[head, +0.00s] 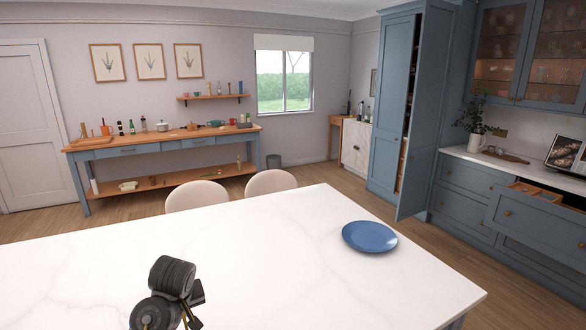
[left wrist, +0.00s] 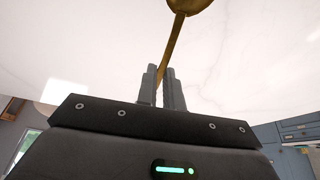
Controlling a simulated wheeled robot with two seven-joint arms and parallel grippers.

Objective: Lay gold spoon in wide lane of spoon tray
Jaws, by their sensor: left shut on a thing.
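My left gripper (head: 192,320) is low in the head view, over the white table. In the left wrist view its two fingers (left wrist: 164,86) are shut on the gold spoon (left wrist: 173,42). The spoon's handle rises from between the fingertips, and its bowl is cut off at the top edge. In the head view the spoon is too small to make out clearly. An open drawer (head: 535,220) at the far right holds some wooden dividers, but I cannot tell whether the spoon tray is in it. My right gripper is not in view.
The white table (head: 260,255) is mostly bare, with a blue plate (head: 369,237) near its right corner. Two pale chairs (head: 197,195) stand behind it. A tall blue cupboard has a door (head: 426,120) standing open. Floor shows between table and drawers.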

